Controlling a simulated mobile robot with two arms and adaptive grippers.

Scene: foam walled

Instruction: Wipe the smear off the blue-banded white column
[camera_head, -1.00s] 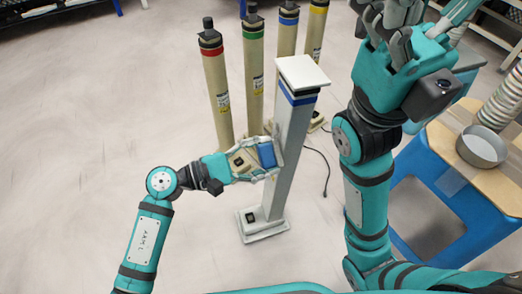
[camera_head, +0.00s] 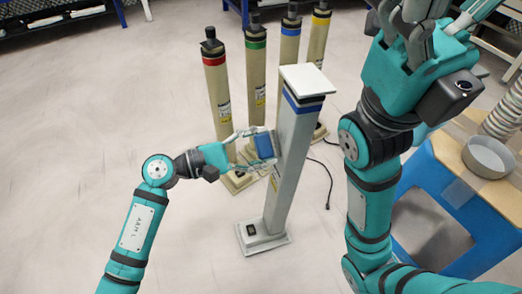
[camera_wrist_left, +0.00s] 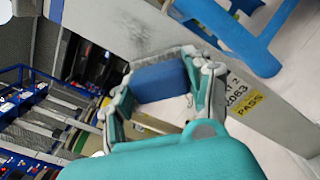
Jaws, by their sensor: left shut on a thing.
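The blue-banded white column (camera_head: 290,160) stands upright in the middle of the head view, with a flat square cap and a foot plate. Its blue band (camera_head: 302,104) is just below the cap. My left gripper (camera_head: 262,144) is shut on a blue block (camera_head: 264,147), like a sponge, at the column's left side, below the band. The block also shows between the fingers in the left wrist view (camera_wrist_left: 160,83), close against the column (camera_wrist_left: 120,25); contact is unclear.
Several similar columns with red (camera_head: 214,60), green (camera_head: 255,44), blue and yellow bands stand behind. A blue stool (camera_head: 440,185) with a grey bowl (camera_head: 487,157) is at right. A black cable (camera_head: 326,180) lies on the floor. The left floor is clear.

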